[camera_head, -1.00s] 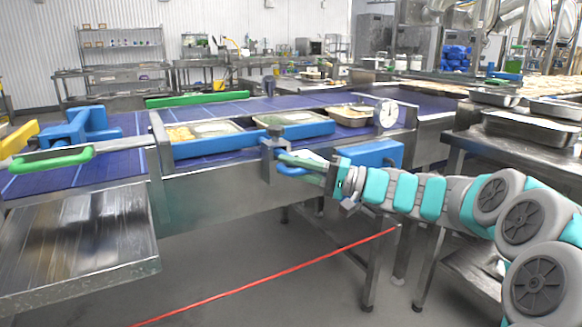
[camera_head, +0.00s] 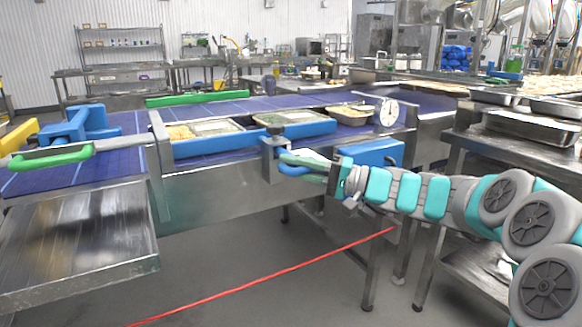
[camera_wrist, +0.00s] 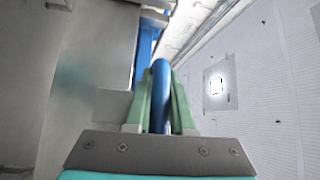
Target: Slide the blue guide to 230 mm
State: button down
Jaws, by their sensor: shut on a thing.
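The blue guide (camera_head: 215,146) is a long rail along the near side of the blue conveyor, beside the food trays. A metal bracket (camera_head: 272,145) joins it at the conveyor's front edge, with a blue handle (camera_head: 291,170) sticking out. My gripper (camera_head: 300,163) reaches in from the right, its pale green fingers around that handle. In the wrist view, the blue handle (camera_wrist: 161,85) stands between the two green fingers of my gripper (camera_wrist: 160,105), which is shut on it. Part of the handle is hidden by the fingers in the head view. No millimetre scale is readable.
Filled trays (camera_head: 213,127) sit on the conveyor behind the guide. A round white dial (camera_head: 389,113) stands at the right. A blue box (camera_head: 372,153) is fixed behind my gripper. A green handle (camera_head: 52,159) and a steel shelf (camera_head: 78,240) are at the left.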

jog(key=s+d, duration=0.1)
jog(key=s+b, duration=0.1)
jog(key=s+d+b, duration=0.1)
jog(key=s, duration=0.1)
jog(key=shift+d+f, duration=0.1)
jog(key=shift+d, duration=0.2)
jog(key=c, duration=0.8)
grip_release()
jog(key=shift+d, duration=0.1)
jog(key=b+v, duration=0.1)
jog(key=v, duration=0.6)
jog(key=shift+s+d, duration=0.1)
jog(key=shift+d, duration=0.3)
